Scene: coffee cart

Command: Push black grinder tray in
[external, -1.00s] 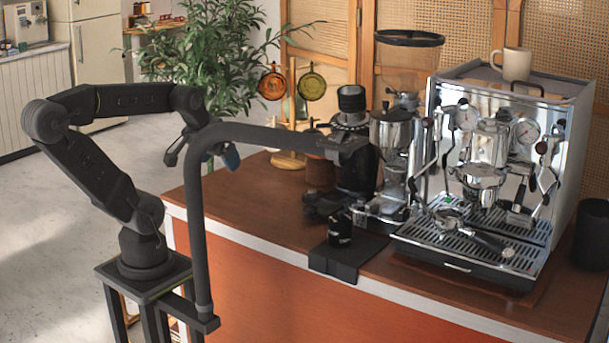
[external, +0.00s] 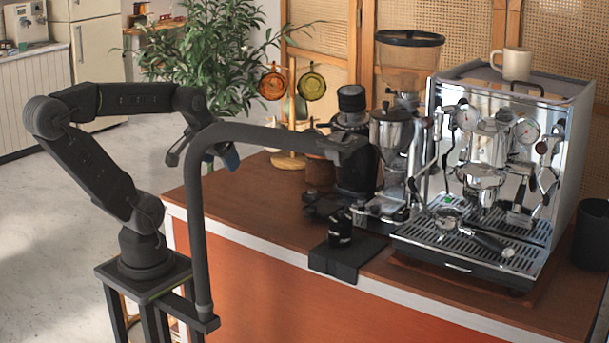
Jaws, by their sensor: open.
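A dark grinder (external: 355,165) stands on the brown counter, left of the espresso machine. A black part that looks like its tray (external: 322,206) juts out to the left at its base. How far it is pulled out is hard to tell. My gripper (external: 205,156) hangs above the floor to the left of the counter, well apart from the grinder. It is open and empty, partly hidden behind a dark bent pole. One finger has a blue tip.
The dark pole (external: 199,240) rises from my stand and arches over the counter to the grinder's front. The espresso machine (external: 490,170) stands right. The counter's left part is clear.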

